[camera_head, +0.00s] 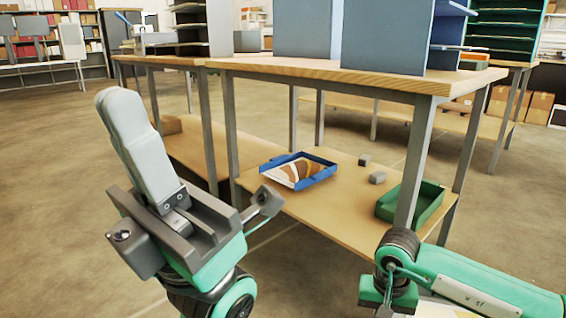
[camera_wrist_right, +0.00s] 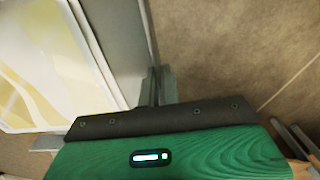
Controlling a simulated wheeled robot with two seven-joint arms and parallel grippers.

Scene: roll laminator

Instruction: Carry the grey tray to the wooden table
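The grey tray (camera_wrist_right: 108,45) shows in part in the right wrist view, with a yellow and white printed sheet (camera_wrist_right: 50,65) in it. My right gripper (camera_wrist_right: 160,85) is shut on the tray's wall. In the head view the right gripper is at the bottom right, and only a pale sliver of its load (camera_head: 445,311) shows at the picture edge. My left gripper (camera_head: 125,112) is raised at the left, its two pale pads together, with nothing between them. A table with a wooden top (camera_head: 395,82) stands ahead; I cannot tell whether it is the one named.
The table's lower shelf (camera_head: 300,212) holds a blue tray (camera_head: 327,172) with a print, a green tray (camera_head: 428,208) and small grey blocks (camera_head: 377,177). Grey panels (camera_head: 385,35) stand on top. Table legs are close to my right arm. Open floor lies at left.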

